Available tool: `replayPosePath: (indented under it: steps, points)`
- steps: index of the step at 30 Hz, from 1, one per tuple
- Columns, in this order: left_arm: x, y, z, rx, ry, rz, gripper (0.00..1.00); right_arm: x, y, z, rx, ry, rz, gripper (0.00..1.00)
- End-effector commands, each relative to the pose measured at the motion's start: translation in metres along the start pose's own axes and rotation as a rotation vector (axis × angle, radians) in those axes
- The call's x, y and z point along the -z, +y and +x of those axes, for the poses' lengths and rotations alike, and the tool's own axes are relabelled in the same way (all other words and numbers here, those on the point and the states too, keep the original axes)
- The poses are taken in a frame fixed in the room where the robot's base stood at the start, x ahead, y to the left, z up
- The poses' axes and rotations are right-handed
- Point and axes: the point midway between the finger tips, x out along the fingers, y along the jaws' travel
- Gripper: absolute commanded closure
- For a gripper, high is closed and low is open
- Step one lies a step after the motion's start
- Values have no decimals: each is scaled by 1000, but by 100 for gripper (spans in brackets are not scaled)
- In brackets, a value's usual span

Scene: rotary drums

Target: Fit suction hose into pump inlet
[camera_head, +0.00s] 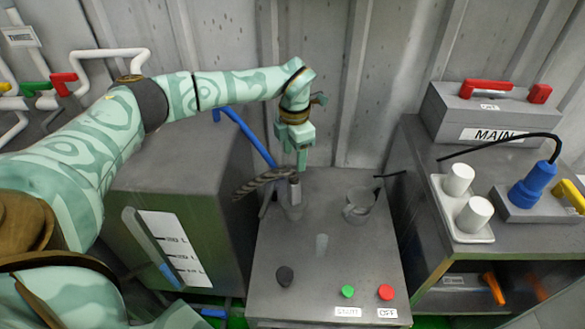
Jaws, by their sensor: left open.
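My left gripper (301,162) points down over the back left of the grey pump box (330,262). Its jaws are open, and its tips are just above a ribbed hose (262,182). The hose looks dark and comes in from the left, ending at a grey block-like end piece (295,188) right under the gripper. That end stands over a short grey round fitting (290,208) on the pump box, which may be the inlet. I cannot tell whether the hose end is inside it or only above it. My right gripper is out of view.
A grey cup-like fitting (358,207) stands on the pump box. Green (347,291) and red (385,291) buttons sit at its front. A tank with a level scale (168,250) is at left. A bench with a MAIN box (490,115) and blue plug (533,184) is at right.

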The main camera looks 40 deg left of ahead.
Motion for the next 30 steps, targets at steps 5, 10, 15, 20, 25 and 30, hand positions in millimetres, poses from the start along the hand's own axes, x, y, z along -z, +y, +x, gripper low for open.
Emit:
replayPosePath:
  steps: [5,10,15,20,25,30]
  points:
    - [0,0,-30,-2,-1,2,46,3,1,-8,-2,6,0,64]
    - [0,0,-36,0,1,1,46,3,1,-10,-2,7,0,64]
    - [0,0,-36,0,2,1,46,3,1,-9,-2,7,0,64]
    - [0,0,-36,0,1,1,46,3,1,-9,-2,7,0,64]
    - [0,0,-36,0,1,1,46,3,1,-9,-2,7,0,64]
    - [0,0,-36,0,1,1,46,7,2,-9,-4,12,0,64]
